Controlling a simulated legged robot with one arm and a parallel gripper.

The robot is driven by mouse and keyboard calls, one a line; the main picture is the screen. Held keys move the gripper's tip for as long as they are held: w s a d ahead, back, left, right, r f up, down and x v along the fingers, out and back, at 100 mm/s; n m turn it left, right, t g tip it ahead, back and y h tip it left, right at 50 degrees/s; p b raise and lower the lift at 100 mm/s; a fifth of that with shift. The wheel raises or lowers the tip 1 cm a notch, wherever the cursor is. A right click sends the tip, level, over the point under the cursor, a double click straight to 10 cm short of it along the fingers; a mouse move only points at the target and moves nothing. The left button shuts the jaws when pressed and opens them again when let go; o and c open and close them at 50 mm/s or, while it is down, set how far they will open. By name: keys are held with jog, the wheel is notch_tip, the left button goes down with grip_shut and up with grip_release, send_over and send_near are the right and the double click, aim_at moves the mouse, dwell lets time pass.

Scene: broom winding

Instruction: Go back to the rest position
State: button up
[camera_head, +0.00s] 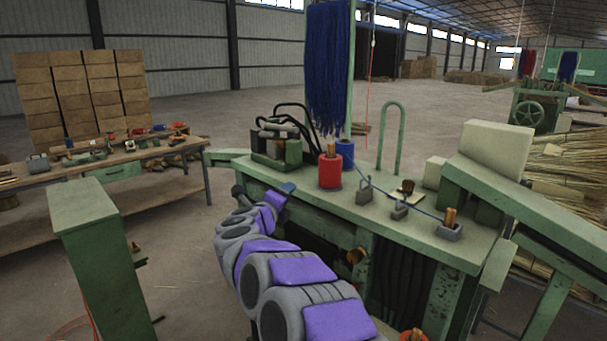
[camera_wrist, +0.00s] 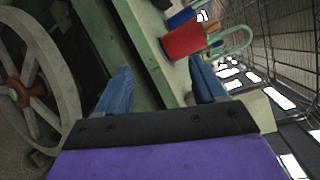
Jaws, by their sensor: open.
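My gripper shows in the wrist view (camera_wrist: 160,88) with its two blue fingers spread apart and nothing between them. In the head view my grey and purple arm reaches forward, and my gripper (camera_head: 284,188) is at the front left edge of the green machine table (camera_head: 310,190). A red spool (camera_head: 330,171) and a blue spool (camera_head: 345,153) stand on that table, behind and to the right of my gripper. The red spool also shows past the fingers in the wrist view (camera_wrist: 183,42). Any contact between fingers and table cannot be told.
A green cabinet (camera_head: 95,225) stands at the left, with a cluttered workbench (camera_head: 130,158) behind it. Small metal guides (camera_head: 365,192) sit along the machine table. A spoked wheel (camera_wrist: 35,85) fills the left of the wrist view. Open floor (camera_head: 195,260) lies between cabinet and machine.

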jog(key=s+a+r+n+y, duration=0.5)
jog(key=s+r+n+y, duration=0.15)
jog(key=n+y, duration=0.45)
jog(key=s+f+n+g+y, duration=0.1)
jog(key=s+f+n+g, duration=0.4)
jog(key=s+n, duration=0.45)
jog(key=s+d+f+n+g+h, duration=0.2)
jog(key=s+d+f+g, duration=0.2)
jog(key=s, duration=1)
jog(key=s+d+f+n+g+h, duration=0.2)
jog(key=s+d+f+g, duration=0.2)
jog(key=s+d+f, duration=0.4)
jog(key=s+d+f+n+g+h, duration=0.2)
jog(key=s+d+f+g, duration=0.2)
jog(key=s+d, duration=0.8)
jog(key=s+f, duration=0.2)
jog(key=s, duration=0.7)
jog(key=shift+s+d+f+h, duration=0.2)
jog(key=shift+d+f+h, duration=0.05)
jog(key=shift+d+h, duration=0.1)
